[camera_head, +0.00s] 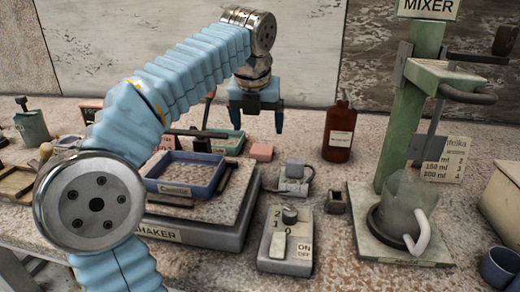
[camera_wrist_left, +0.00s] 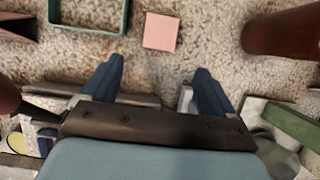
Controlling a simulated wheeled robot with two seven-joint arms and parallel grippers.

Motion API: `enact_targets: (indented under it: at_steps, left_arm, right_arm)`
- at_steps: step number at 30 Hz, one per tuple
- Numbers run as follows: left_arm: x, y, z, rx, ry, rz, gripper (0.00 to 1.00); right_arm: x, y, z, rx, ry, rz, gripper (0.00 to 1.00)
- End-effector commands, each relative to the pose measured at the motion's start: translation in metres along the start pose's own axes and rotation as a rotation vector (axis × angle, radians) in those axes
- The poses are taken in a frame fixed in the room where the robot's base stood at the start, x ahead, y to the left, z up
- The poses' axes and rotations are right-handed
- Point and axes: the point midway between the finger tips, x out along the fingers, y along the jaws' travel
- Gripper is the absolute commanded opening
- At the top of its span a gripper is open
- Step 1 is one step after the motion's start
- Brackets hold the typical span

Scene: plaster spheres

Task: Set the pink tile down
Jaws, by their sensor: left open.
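The pink tile (camera_head: 261,152) lies flat on the speckled bench top, between the shaker and the brown bottle. It also shows in the left wrist view (camera_wrist_left: 160,32), beyond my fingertips and a little above centre. My left gripper (camera_head: 257,127) hangs above the bench near the tile, fingers pointing down. In the left wrist view its two blue fingers (camera_wrist_left: 153,78) are spread wide with nothing between them. The tile is apart from both fingers. My right gripper is not in view.
A brown bottle (camera_head: 339,130) stands right of the tile. The shaker (camera_head: 190,220) carries a blue tray (camera_head: 186,175). A green tray (camera_head: 226,142) lies left of the tile. A switch box (camera_head: 286,240) and the green mixer (camera_head: 405,120) stand nearer and to the right.

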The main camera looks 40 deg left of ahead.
Motion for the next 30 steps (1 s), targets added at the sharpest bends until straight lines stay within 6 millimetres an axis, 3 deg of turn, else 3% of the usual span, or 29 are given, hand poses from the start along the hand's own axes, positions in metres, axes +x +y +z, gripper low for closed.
enact_targets:
  at_steps: [4, 11, 19, 28, 30]
  left_arm:
    - [0.03, 0.0, -0.001, 0.0, 0.004, 0.001, 0.88]
    - [0.051, 0.001, 0.0, -0.001, 0.002, 0.0, 0.88]
    - [0.092, 0.002, 0.003, 0.0, 0.003, 0.001, 0.88]
    - [0.098, 0.002, 0.004, -0.001, 0.0, -0.001, 0.88]
    - [0.098, 0.002, 0.004, -0.001, 0.0, -0.001, 0.78]
  right_arm:
    - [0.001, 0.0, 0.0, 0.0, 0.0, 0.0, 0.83]
    - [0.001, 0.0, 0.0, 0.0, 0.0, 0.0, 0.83]
    - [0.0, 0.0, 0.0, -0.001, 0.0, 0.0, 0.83]
    - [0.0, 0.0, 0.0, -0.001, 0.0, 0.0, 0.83]
    - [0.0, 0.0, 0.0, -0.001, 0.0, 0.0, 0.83]
